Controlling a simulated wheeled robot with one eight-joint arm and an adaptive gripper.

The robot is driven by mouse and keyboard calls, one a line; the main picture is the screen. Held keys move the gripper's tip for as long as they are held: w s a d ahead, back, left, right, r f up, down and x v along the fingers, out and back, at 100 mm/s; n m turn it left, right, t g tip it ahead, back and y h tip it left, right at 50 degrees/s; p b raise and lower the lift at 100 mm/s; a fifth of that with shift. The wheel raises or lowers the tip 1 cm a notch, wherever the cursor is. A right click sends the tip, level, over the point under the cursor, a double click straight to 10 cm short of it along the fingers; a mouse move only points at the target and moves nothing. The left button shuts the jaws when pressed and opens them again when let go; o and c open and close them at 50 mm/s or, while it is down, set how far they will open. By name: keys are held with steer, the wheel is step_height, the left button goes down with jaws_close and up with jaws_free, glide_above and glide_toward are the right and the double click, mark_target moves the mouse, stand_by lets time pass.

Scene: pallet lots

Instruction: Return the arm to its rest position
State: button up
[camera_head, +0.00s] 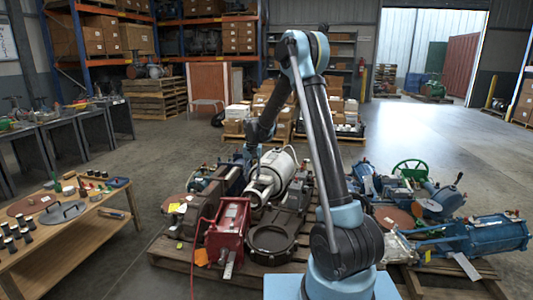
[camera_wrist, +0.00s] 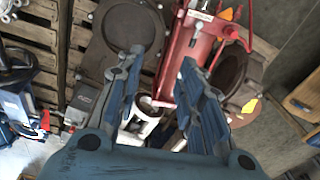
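My arm (camera_head: 318,120) rises from its base in the head view, bends at a high elbow and reaches down and away over the loaded pallet. My gripper (camera_wrist: 160,57) shows in the wrist view with its two blue-grey fingers apart. Nothing is visibly clamped between them. It hangs above a red machine (camera_wrist: 182,60), a dark round flange (camera_wrist: 130,24) and a white part seen through the gap. In the head view the gripper end is small and dark against the parts, and its fingers cannot be made out.
The near pallet (camera_head: 178,254) carries a red machine (camera_head: 228,228), a white-silver cylinder (camera_head: 270,176) and a dark ring flange (camera_head: 274,240). Blue valves and pumps (camera_head: 496,234) lie at right. A wooden table (camera_head: 82,240) stands at left. Open floor (camera_head: 440,140) lies behind.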

steer(key=s+d+r+t, duration=0.1)
steer(key=s+d+r, duration=0.6)
steer(key=s+d, duration=0.3)
steer(key=s+d+r, duration=0.8)
steer(key=s, duration=0.4)
steer(key=s+d+f, duration=0.2)
steer(key=s, duration=0.5)
steer(key=s+d+f, duration=0.3)
steer(key=s, duration=0.5)
steer(key=s+d+f, duration=0.3)
steer(key=s, duration=0.5)
steer(key=shift+s+d+f+n+t, duration=0.15)
steer(key=shift+s+n+t, duration=0.15)
steer(key=shift+t, duration=0.1)
